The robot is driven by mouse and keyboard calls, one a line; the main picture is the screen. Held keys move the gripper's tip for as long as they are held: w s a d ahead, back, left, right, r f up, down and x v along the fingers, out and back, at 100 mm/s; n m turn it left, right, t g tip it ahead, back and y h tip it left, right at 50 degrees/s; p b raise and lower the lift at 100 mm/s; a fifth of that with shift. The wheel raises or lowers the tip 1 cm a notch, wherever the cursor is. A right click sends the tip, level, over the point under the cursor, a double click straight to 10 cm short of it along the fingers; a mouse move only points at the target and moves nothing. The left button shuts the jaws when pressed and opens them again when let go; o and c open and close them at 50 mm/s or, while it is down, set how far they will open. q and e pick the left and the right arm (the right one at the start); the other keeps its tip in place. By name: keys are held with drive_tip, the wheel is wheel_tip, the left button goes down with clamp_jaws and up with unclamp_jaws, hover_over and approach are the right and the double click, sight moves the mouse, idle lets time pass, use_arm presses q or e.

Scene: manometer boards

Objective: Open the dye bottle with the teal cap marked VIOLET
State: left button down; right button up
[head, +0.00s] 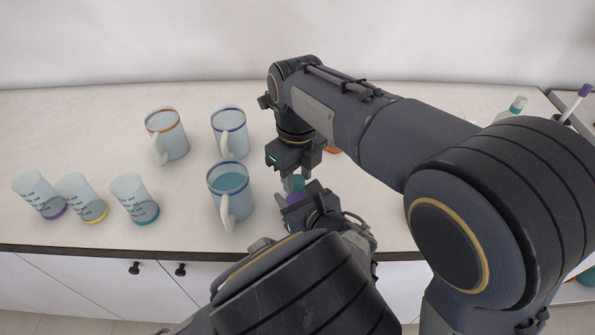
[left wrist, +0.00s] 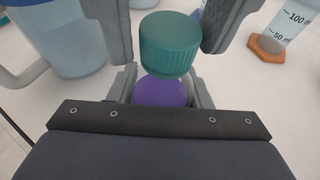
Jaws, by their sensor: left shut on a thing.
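The dye bottle (left wrist: 160,92) has a purple body and a ribbed teal cap (left wrist: 170,45); no VIOLET marking is readable. My left gripper (head: 297,198) is shut on the purple body, near the front edge of the table. My right gripper (head: 294,173) comes down from above, with its fingers on either side of the teal cap. In the left wrist view these fingers stand apart, with slim gaps beside the cap. The cap sits at the top of the bottle; I cannot tell whether it is loose. Much of the bottle is hidden by my grippers.
Several graduated cups (head: 128,193) stand at left. An orange-footed cylinder (left wrist: 285,22) is nearby. The table's front edge is close.

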clamp_jaws()
drive_tip(key=n, duration=0.6)
drive_tip(key=shift+n, duration=0.4)
drive_tip(key=shift+o, duration=1.7)
unclamp_jaws()
